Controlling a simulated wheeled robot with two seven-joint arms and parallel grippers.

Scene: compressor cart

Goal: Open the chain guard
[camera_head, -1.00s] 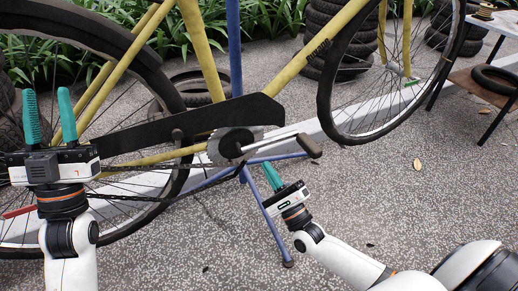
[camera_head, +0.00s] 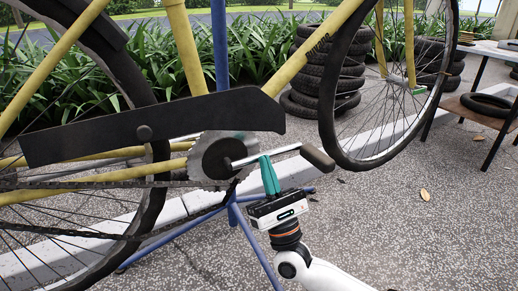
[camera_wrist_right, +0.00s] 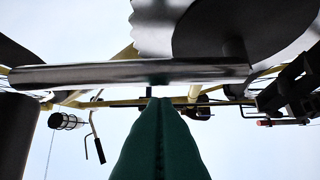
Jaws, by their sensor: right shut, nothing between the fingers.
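The chain guard (camera_head: 100,130) is a long dark plate on the yellow bicycle in the head view. It slants up to the right, above the chain and across the top of the chainring (camera_head: 206,168). A round pivot shows near its middle. My right gripper (camera_head: 266,158) is shut and empty, its teal fingers pointing up just below the crank arm (camera_head: 285,151) and below the guard's right end. In the right wrist view the shut fingers (camera_wrist_right: 158,101) point at the crank arm (camera_wrist_right: 110,74); I cannot tell if they touch it. My left gripper is out of view.
The pedal (camera_head: 318,158) sticks out right of my right gripper. A blue stand (camera_head: 250,236) holds the bicycle. Stacked tyres (camera_head: 325,75) and a small table (camera_head: 480,103) stand behind to the right.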

